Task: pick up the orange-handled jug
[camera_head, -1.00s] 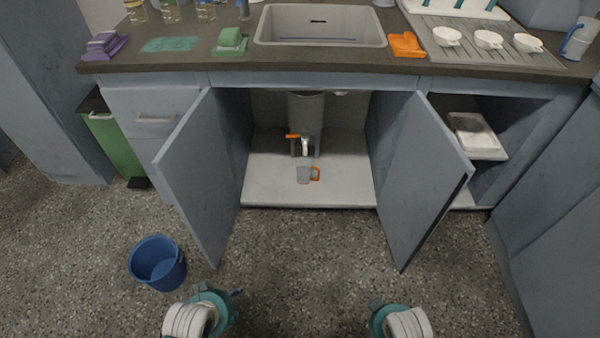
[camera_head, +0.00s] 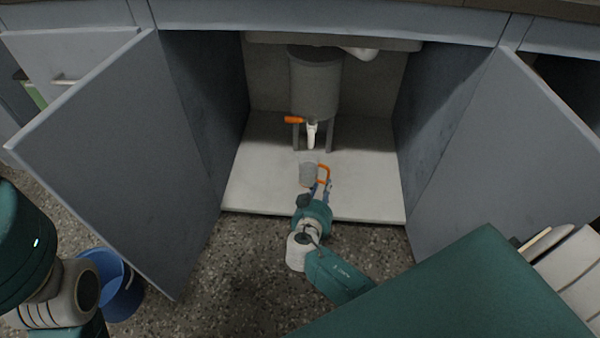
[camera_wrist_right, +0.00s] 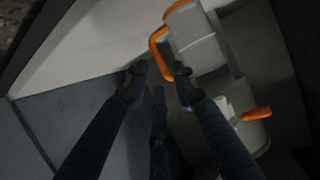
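The orange-handled jug (camera_head: 308,174) is a small, pale, see-through vessel on the white floor of the open cabinet. Its orange handle (camera_head: 325,172) is on its right side. My right gripper (camera_head: 321,187) reaches in from the front, right at the handle. In the right wrist view the fingers of my right gripper (camera_wrist_right: 158,76) are apart and empty; the handle (camera_wrist_right: 156,48) shows just beyond the fingertips, with the jug body (camera_wrist_right: 195,42) beyond it. I cannot tell whether a finger touches it. My left arm is at the left edge of the head view; its gripper is not visible.
A grey tank (camera_head: 315,88) on legs with an orange-levered tap (camera_head: 294,119) stands behind the jug. Open doors flank the cabinet, left (camera_head: 95,150) and right (camera_head: 500,150). A blue bucket (camera_head: 124,290) stands on the floor at left. The cabinet floor beside the jug is clear.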

